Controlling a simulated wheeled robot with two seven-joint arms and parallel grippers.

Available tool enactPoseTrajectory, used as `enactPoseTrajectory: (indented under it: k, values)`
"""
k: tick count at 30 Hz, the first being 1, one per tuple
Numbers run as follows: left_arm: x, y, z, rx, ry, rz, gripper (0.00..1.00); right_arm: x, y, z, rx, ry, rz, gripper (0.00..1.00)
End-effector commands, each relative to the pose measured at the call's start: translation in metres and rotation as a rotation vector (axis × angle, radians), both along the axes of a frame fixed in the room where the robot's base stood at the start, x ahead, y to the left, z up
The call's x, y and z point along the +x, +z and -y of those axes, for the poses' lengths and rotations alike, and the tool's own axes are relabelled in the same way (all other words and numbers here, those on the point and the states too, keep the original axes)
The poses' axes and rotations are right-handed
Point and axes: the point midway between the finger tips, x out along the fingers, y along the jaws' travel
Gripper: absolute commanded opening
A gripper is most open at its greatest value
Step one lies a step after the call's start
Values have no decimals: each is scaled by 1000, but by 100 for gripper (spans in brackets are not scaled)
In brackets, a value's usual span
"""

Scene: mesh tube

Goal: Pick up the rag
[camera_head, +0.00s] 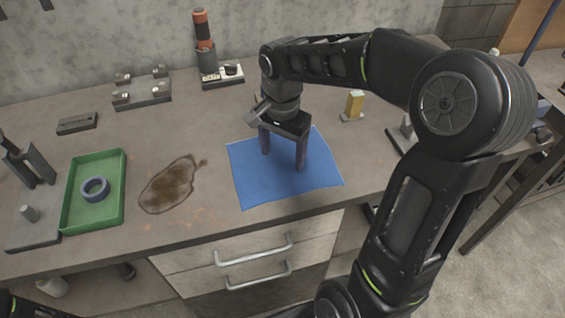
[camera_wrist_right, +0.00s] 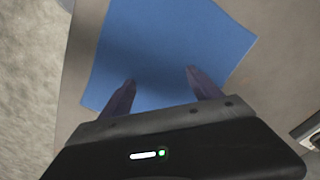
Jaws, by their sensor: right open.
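The rag is a flat blue cloth (camera_head: 285,180) spread on the middle of the workbench. It also fills much of the right wrist view (camera_wrist_right: 170,40). My right gripper (camera_head: 284,162) points down over the rag with its two fingers apart and nothing between them. In the right wrist view the two fingertips (camera_wrist_right: 161,76) lie over the blue cloth. I cannot tell whether the tips touch it. The cloth lies flat, with no fold raised between the fingers. My left gripper cannot be made out; only a dark piece shows at the lower left corner of the head view.
A brown stain (camera_head: 170,187) marks the bench left of the rag. A green tray (camera_head: 112,215) holding a blue-grey ring (camera_head: 95,189) lies farther left. A yellow block (camera_head: 354,104) stands behind right. Metal fixtures (camera_head: 142,92) stand at the back. Drawers (camera_head: 250,262) are below the front edge.

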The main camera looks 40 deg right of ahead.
Motion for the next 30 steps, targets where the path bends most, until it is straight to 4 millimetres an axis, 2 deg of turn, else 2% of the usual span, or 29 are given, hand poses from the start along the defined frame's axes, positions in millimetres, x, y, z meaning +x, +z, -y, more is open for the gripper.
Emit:
enactPoseTrajectory:
  k: [5, 30]
  values:
    - [0, 0, 0, 0, 0, 0, 74, -1, -2, 0, 2, 0, -4, 72]
    - [0, 0, 0, 0, 0, 0, 74, -1, -3, 0, 2, 0, -6, 38]
